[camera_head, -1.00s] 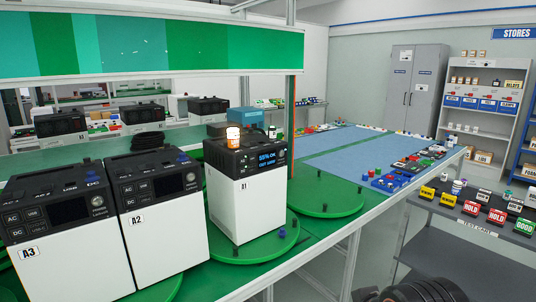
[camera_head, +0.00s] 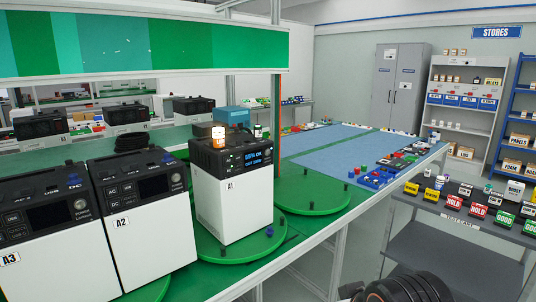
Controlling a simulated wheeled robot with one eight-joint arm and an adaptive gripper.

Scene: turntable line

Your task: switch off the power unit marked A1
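The power unit marked A1 (camera_head: 235,205) is a white box with a black top, standing upright on a green round turntable (camera_head: 258,247) left of the picture's middle. Its blue-lit screen (camera_head: 258,158) shows text that seems to begin "55% OK". An orange-white lamp (camera_head: 218,137) glows on its top. Units A2 (camera_head: 150,237) and A3 (camera_head: 45,260) stand to its left, with dark screens. I cannot make out A1's switch. My gripper is not in view; a dark part of my arm shows at the bottom right.
Right of A1 is an empty green turntable (camera_head: 312,198), then a blue mat (camera_head: 350,150) with small parts along its edge. A grey table (camera_head: 455,250) with HOLD and GOOD signs stands at the right. A green-striped panel (camera_head: 190,45) hangs above the units.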

